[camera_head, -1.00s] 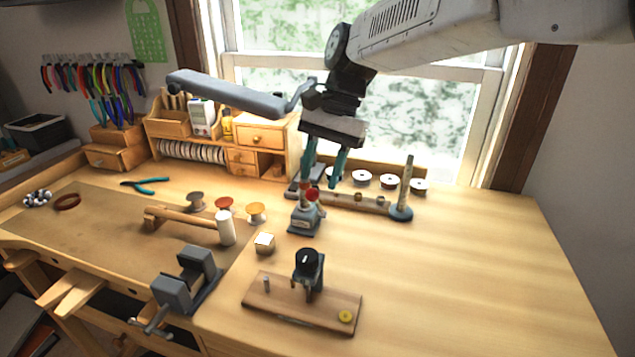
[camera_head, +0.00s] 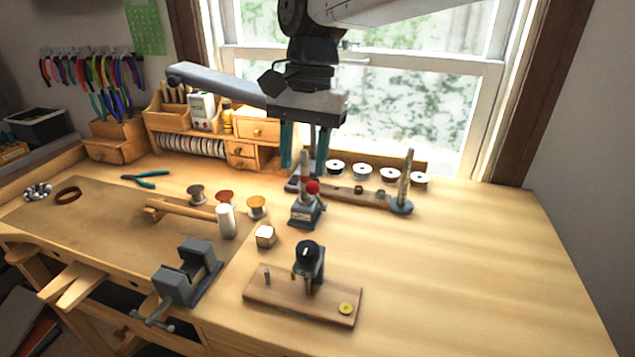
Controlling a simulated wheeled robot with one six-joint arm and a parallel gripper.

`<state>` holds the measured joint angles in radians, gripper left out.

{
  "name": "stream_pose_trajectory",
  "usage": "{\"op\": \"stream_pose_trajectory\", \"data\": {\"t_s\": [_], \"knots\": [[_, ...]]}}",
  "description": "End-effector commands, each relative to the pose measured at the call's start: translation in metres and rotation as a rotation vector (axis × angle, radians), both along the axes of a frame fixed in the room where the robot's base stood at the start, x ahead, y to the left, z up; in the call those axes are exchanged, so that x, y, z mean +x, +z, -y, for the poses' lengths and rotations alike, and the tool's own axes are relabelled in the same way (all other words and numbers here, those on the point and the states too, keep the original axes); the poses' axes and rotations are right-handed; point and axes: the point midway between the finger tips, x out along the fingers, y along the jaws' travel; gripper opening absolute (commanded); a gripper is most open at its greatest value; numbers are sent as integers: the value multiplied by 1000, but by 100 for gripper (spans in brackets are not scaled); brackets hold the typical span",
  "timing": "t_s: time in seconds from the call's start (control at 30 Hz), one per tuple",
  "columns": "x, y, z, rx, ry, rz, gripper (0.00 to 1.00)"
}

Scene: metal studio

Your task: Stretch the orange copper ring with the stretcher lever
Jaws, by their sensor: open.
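The stretcher (camera_head: 304,211) stands upright on the bench below my gripper, a small grey-blue stand with a pale post and a red-knobbed lever (camera_head: 313,187). My gripper (camera_head: 304,168) is open and points down, its two teal fingers on either side of the post's upper part in the picture. I cannot tell whether they touch it.
A punch-like tool on a wooden board (camera_head: 335,303) and a grey vise (camera_head: 187,274) stand in front. The bench's right side is clear.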

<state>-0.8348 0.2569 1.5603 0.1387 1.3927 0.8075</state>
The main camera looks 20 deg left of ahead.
Motion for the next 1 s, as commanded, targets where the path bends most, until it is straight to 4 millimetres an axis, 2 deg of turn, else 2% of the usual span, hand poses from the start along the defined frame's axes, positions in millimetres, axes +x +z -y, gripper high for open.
{"op": "stream_pose_trajectory", "data": {"t_s": [0.03, 0.13, 0.33, 0.53, 0.8, 1.0], "knots": [[-14, -7, 2, -28, 4, 90, 42], [-17, -21, 8, -49, -28, 284, 42], [6, -40, 13, 0, -118, 521, 42], [15, -46, 7, 36, -173, 543, 42], [32, -86, 6, 32, -171, 540, 42], [41, -105, 4, 35, -172, 541, 42]]}}
